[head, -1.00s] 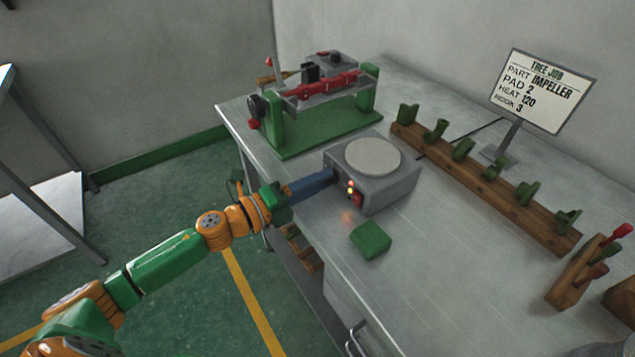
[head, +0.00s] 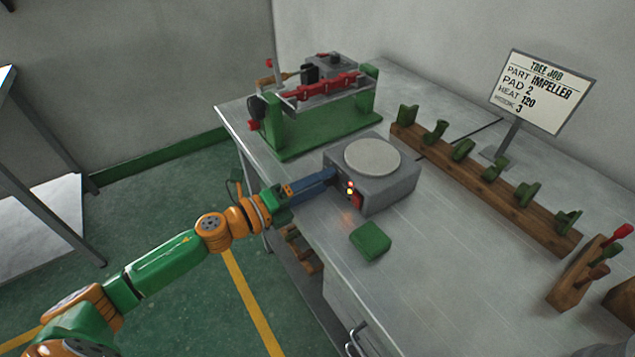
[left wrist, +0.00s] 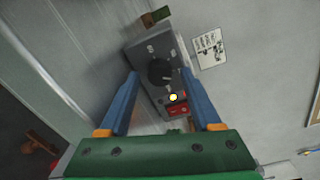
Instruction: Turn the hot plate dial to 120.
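The hot plate (head: 385,187) is a grey box with a round pale plate on top, standing near the table's front edge. Its black dial (left wrist: 160,71) shows on the front panel in the left wrist view, with pale marks around it. A yellow light (left wrist: 173,97) and a red switch (left wrist: 178,110) sit beside the dial. My left gripper (left wrist: 159,75) is open, its two blue fingers apart on either side of the dial. I cannot tell whether they touch it. In the head view my left gripper (head: 332,178) reaches the panel and hides the dial. My right gripper is not in view.
A green block (head: 370,241) lies in front of the hot plate. A green fixture (head: 330,130) with red parts stands behind left. A wooden rack (head: 480,185) with green hooks runs along the right. A sign (head: 541,92) reads HEAT 120.

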